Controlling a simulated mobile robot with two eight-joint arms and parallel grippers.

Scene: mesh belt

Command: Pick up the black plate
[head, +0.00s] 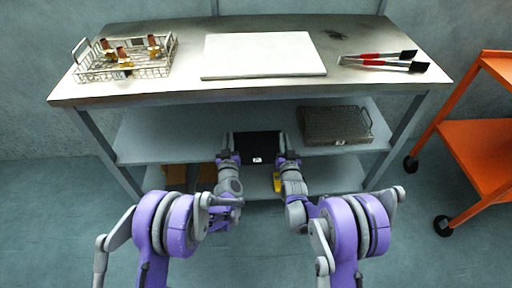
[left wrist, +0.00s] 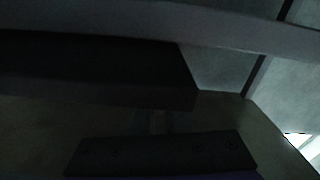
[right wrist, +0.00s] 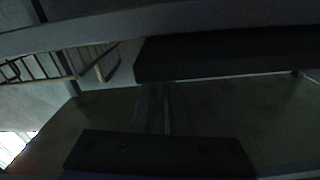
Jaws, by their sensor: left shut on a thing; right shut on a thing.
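The black plate (head: 258,145) is at the front of the middle shelf, between my two grippers in the head view. A small white label shows on its front face. My left gripper (head: 229,158) is shut on its left side, and my right gripper (head: 288,158) is shut on its right side. The plate shows as a dark slab in the left wrist view (left wrist: 100,72) and in the right wrist view (right wrist: 225,55). Both wrist views are dark, and the fingers' contact with the plate is hard to see.
A wire basket (head: 336,125) stands right of the plate on the middle shelf (head: 160,137). The tabletop (head: 190,84) above holds a wire rack with bottles (head: 125,58), a white board (head: 262,55) and red-handled brushes (head: 382,60). An orange cart (head: 480,145) stands at the right.

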